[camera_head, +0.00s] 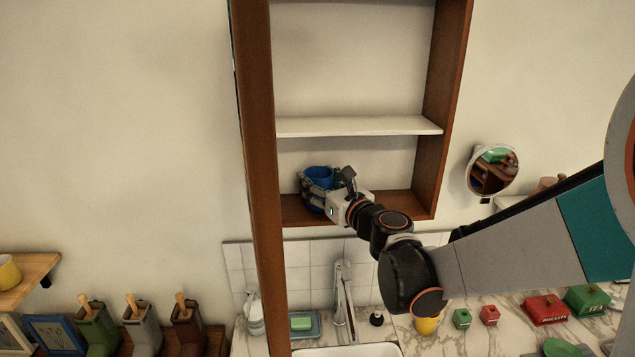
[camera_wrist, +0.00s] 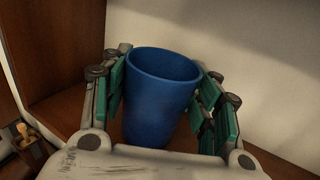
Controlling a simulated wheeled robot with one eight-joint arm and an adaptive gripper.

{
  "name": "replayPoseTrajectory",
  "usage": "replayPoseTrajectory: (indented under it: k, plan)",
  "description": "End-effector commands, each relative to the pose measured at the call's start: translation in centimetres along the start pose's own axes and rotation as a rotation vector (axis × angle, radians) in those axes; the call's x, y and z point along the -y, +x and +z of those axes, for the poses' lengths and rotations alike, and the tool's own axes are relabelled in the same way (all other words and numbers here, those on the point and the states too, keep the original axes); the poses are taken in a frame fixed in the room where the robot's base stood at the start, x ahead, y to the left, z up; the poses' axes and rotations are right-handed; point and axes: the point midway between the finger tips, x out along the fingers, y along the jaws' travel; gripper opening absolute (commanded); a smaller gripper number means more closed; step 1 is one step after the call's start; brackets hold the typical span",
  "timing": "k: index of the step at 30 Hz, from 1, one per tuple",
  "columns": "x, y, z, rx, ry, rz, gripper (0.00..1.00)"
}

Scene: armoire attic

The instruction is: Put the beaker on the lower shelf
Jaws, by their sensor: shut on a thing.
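The blue beaker (camera_wrist: 158,100) stands upright between the green-padded fingers of my gripper (camera_wrist: 165,105) in the wrist view. My gripper is shut on it. In the head view the beaker (camera_head: 318,174) is at the lower left of the brown open cabinet, with my gripper (camera_head: 322,188) around it. The lower shelf (camera_head: 415,207) is the brown bottom board of the cabinet. The beaker is just over or on this board; I cannot tell whether its base touches, as my gripper hides it.
A white upper shelf (camera_head: 360,126) runs above my gripper. The brown left side post (camera_head: 262,180) is close to the beaker's left. A faucet (camera_head: 344,295) stands below. A round mirror (camera_head: 492,170) hangs at the right. The lower shelf's right part is free.

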Motion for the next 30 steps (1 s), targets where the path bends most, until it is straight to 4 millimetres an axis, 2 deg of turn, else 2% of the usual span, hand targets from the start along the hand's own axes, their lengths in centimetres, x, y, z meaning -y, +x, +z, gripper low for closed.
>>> replayPoseTrajectory:
  k: [6, 7, 9, 23, 26, 30]
  plan:
    - [0.0, 0.0, -0.5, 0.0, 0.0, 0.0, 0.31]
    - [0.0, 0.0, -0.4, 0.0, 0.0, 0.0, 0.59]
    - [0.0, 0.0, -0.3, 0.0, 0.0, 0.0, 0.75]
    - [0.0, 0.0, 0.2, 0.0, 0.0, 0.0, 0.76]
    - [0.1, -1.3, 0.1, 0.0, 0.0, -0.001, 0.76]
    - [0.1, -4.1, 0.1, 0.0, 0.0, -0.002, 0.76]
